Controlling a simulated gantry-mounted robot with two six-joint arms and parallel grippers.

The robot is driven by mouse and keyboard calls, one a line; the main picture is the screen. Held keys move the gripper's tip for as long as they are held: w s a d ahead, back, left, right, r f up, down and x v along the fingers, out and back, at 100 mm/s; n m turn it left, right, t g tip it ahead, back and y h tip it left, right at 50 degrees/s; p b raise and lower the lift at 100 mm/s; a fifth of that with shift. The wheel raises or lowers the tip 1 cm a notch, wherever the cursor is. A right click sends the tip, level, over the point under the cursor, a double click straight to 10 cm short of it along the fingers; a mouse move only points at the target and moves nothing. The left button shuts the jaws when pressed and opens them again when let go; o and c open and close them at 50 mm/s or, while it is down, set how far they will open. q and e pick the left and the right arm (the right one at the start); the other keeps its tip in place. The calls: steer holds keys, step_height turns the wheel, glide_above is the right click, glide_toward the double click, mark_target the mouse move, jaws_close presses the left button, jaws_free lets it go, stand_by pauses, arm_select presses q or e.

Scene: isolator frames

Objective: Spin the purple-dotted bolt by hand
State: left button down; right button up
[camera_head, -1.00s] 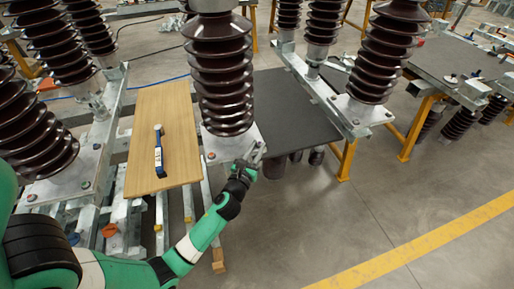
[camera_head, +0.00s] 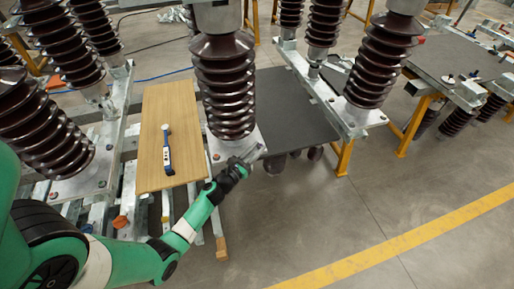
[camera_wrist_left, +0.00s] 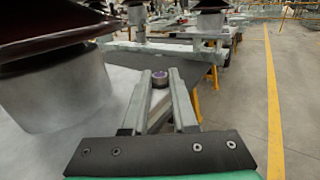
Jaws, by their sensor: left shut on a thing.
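The purple-dotted bolt (camera_wrist_left: 159,78) shows in the left wrist view as a small round head with a purplish top. It sits between the fingertips of my left gripper (camera_wrist_left: 160,82), near the edge of the pale metal base plate. In the head view my left gripper (camera_head: 250,157) is at the front right corner of the base plate under the middle brown insulator (camera_head: 225,85). The bolt is too small to make out there. My left gripper is shut on the bolt. My right gripper is in neither view.
The ribbed insulator and its grey foot (camera_wrist_left: 60,90) stand close on the left in the wrist view. A wooden board (camera_head: 183,115) with a blue-handled tool (camera_head: 167,150) lies left of the gripper. Open floor (camera_head: 320,215) lies to the right.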

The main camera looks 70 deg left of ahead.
arm_select(q)
steer(key=c, duration=0.7)
jaws_free()
steer(key=shift+s, duration=0.1)
steer(key=p+v, duration=0.1)
steer(key=v, duration=1)
steer(key=shift+s+d, duration=0.15)
steer(key=shift+s, duration=0.1)
